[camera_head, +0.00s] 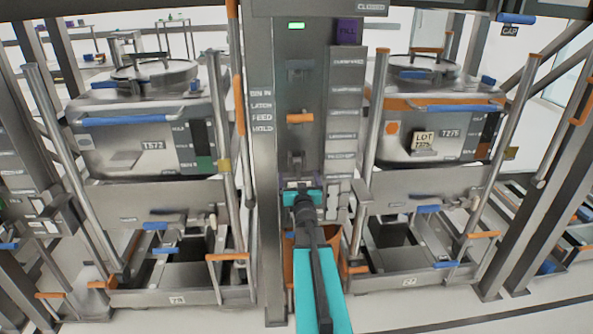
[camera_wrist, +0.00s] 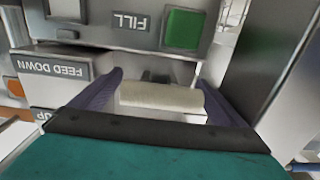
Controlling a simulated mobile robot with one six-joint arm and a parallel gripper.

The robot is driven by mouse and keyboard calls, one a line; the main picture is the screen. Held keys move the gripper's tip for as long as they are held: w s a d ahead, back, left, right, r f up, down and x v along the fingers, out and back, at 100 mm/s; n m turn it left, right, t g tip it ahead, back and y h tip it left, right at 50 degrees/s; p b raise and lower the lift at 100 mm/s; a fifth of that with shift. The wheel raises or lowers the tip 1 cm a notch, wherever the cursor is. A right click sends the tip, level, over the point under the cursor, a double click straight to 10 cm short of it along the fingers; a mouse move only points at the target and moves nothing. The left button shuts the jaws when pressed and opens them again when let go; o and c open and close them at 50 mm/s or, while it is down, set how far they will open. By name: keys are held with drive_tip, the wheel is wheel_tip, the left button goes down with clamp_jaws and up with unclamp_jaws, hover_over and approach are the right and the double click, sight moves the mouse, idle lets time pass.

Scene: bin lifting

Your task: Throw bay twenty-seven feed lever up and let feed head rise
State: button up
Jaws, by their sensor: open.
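A cream lever handle (camera_wrist: 160,97) lies crosswise in front of a light grey housing in the wrist view. The plate beside it reads FEED DOWN (camera_wrist: 58,68), upside down in this view, with UP below it. My gripper (camera_wrist: 162,92) is open, with one dark finger on each side of the handle; I cannot tell whether they touch it. In the head view, my teal gripper (camera_head: 302,196) is at the lower front of the central metal column (camera_head: 264,160) and hides the handle. The feed head cannot be made out.
A green square (camera_wrist: 186,30) and a FILL plate (camera_wrist: 131,21) are above the handle. An orange lever (camera_head: 300,118) is higher on the column. Steel bins marked T572 (camera_head: 150,160) and T275 (camera_head: 437,158) stand on either side, among posts and rails.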

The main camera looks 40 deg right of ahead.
drive_tip(key=shift+p+x, duration=0.35)
drive_tip(key=shift+x, duration=0.55)
drive_tip(key=c, duration=1.2)
drive_tip(key=shift+c, duration=0.2)
